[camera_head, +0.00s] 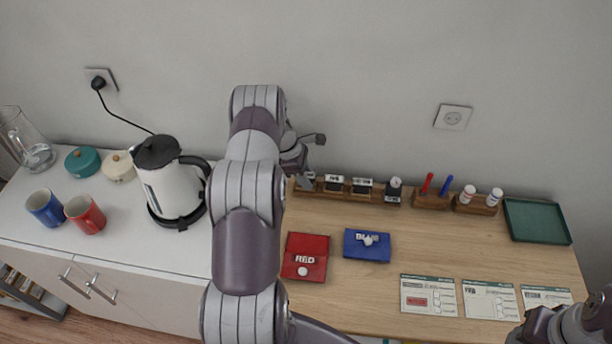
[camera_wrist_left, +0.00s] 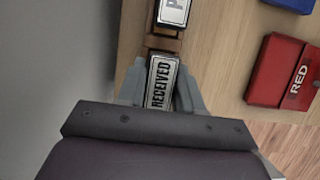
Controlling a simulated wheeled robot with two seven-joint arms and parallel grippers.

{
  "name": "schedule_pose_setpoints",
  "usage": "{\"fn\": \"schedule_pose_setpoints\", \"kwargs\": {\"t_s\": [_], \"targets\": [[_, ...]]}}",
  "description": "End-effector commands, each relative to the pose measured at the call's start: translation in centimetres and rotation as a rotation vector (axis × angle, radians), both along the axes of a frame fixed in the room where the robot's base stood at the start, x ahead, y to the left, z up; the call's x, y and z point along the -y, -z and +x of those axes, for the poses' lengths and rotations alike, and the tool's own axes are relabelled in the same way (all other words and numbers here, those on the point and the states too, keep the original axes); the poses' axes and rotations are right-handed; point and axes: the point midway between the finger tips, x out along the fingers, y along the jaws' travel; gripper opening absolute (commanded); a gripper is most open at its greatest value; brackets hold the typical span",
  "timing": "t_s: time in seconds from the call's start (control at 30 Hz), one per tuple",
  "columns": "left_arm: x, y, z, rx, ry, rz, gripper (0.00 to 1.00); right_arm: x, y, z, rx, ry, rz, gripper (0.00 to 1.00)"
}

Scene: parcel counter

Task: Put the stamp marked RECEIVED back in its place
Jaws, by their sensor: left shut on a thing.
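The stamp marked RECEIVED (camera_wrist_left: 160,84) is between the fingers of my left gripper (camera_wrist_left: 160,92), which is shut on it. Its label faces the left wrist camera. In the head view my left gripper (camera_head: 305,181) is at the left end of the wooden stamp rack (camera_head: 330,193), largely behind my own arm. The stamp is in line with the rack; I cannot tell whether it is seated or just above it. Several other stamps stand to its right, and the nearest one (camera_wrist_left: 174,12) shows a partly cut-off label. My right gripper's fingers are not visible.
A red ink pad (camera_head: 304,246) and a blue ink pad (camera_head: 375,252) lie in front of the rack. Pen and bottle holders (camera_head: 432,202) and a green tray (camera_head: 536,221) stand to the right. Paper forms (camera_head: 428,282) lie at the front. A kettle (camera_head: 172,188) stands left of my arm.

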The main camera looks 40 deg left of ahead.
Motion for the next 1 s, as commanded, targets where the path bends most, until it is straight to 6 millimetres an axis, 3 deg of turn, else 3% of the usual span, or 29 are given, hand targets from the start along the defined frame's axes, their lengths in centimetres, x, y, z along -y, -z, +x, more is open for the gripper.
{"fn": "schedule_pose_setpoints", "kwargs": {"t_s": [0.13,0.17,0.2,0.57,1.0], "targets": [[0.0,0.0,0.0,0.0,0.0,0.0,0.0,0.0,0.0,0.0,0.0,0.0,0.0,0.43],[0.0,0.0,0.0,0.0,0.0,0.0,0.42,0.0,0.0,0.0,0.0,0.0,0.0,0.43],[0.0,0.0,0.0,0.0,0.0,0.0,0.5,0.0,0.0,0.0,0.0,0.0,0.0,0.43],[-0.1,-0.4,0.0,0.0,0.0,0.0,0.5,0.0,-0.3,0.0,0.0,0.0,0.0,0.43],[-1.6,-4.7,-0.9,0.0,0.0,0.0,0.5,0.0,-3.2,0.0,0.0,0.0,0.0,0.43]]}}
